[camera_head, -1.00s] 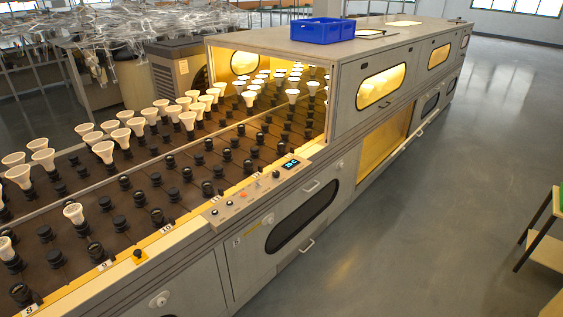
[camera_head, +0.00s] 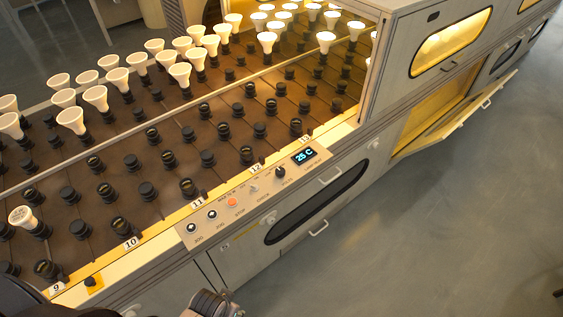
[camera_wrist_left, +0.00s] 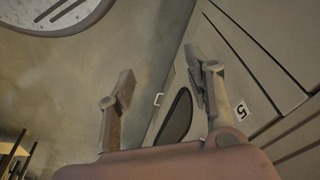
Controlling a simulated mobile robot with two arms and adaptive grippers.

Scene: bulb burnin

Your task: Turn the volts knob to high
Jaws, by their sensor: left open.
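The control panel (camera_head: 240,203) runs along the machine's front edge in the head view. A black knob (camera_head: 280,172) sits at its right part, just left of the blue-lit display reading 25 C; this looks like the volts knob, but its small label and setting are too small to read surely. My left gripper (camera_head: 213,303) shows in part at the bottom edge of the head view, below and apart from the panel. In the left wrist view its two fingers (camera_wrist_left: 160,80) are spread with nothing between them. My right gripper is not in view.
Two round controls (camera_head: 202,220), an orange button (camera_head: 232,202) and a small switch (camera_head: 253,188) share the panel. Lit bulbs (camera_head: 267,41) and empty sockets fill the bed behind. A lower hatch (camera_head: 460,115) stands open at right. The floor in front is clear.

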